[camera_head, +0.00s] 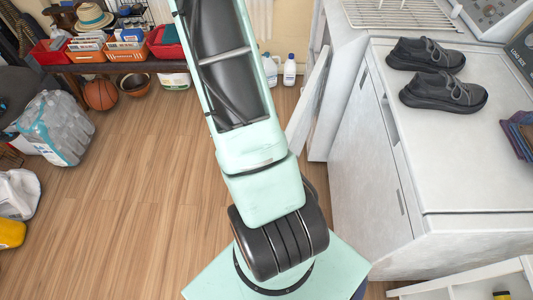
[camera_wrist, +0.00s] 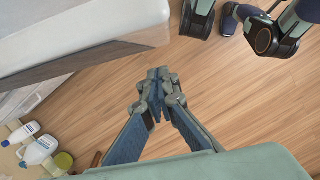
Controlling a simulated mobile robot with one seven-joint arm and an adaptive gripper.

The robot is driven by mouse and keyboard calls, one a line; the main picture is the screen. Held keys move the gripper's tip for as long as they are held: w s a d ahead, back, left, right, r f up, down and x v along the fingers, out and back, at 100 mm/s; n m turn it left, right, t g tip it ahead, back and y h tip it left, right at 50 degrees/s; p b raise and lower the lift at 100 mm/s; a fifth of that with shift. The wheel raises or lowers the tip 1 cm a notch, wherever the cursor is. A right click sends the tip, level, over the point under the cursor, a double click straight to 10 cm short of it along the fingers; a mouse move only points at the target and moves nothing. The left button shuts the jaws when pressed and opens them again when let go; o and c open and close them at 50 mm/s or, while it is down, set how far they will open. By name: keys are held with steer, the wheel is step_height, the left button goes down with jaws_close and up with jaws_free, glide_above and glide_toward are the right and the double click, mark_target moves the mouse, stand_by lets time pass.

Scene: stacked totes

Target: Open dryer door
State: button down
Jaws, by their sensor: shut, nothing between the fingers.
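A white front-panelled machine (camera_head: 368,160) stands at the right in the head view, with a slot in its front face. Behind it stands another white machine, and a white door-like panel (camera_head: 309,100) sticks out at an angle from it, apparently ajar. I cannot tell for certain which machine is the dryer. In the wrist view my gripper (camera_wrist: 158,76) is shut and empty above the wood floor. A large pale panel with a dark edge (camera_wrist: 90,38) lies up and left of the fingertips, apart from them. My arm hides the gripper in the head view.
Black shoes (camera_head: 436,90) sit on the near machine's top. White bottles (camera_head: 289,70) stand by the far wall and also show in the wrist view (camera_wrist: 38,150). A basketball (camera_head: 100,94) and bottle pack (camera_head: 58,128) are at left. The floor between is clear.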

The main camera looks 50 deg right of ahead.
steer(key=v, duration=1)
steer(key=shift+w+p, duration=0.3)
steer(key=shift+p, duration=0.05)
steer(key=shift+a, duration=0.15)
